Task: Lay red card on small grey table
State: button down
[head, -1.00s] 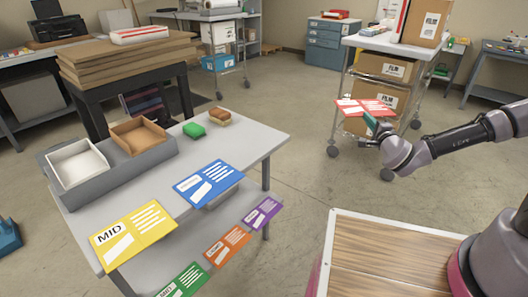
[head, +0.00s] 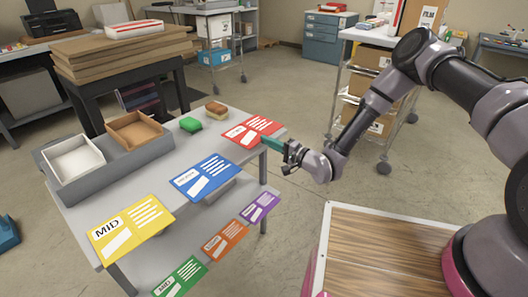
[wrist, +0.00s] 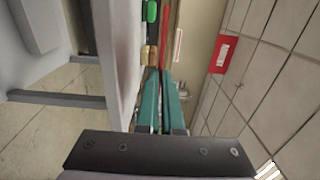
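The red card (head: 252,131) is at the far right corner of the small grey table (head: 235,160), roughly flat and partly past the table's right edge. My gripper (head: 268,143) reaches in from the right, its teal fingers at the card's near right edge. In the wrist view the red card (wrist: 165,38) shows edge-on as a thin red strip between the fingertips (wrist: 162,85), and the gripper looks shut on it. The tabletop (wrist: 118,55) is close beside the fingers there. I cannot tell whether the card touches the tabletop.
A blue card (head: 202,177) and a yellow card (head: 130,230) lie along the table's right side. Green (head: 190,125) and brown (head: 215,108) blocks and a grey holder with two trays (head: 100,175) stand behind. Orange, purple and green cards are lower down. A wire cart (head: 345,100) is at right.

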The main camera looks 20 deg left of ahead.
jog(key=shift+f, duration=2.85)
jog(key=shift+f, duration=0.15)
jog(key=c, duration=1.1)
grip_release()
jog(key=shift+o, duration=0.2)
jog(key=v, duration=1.2)
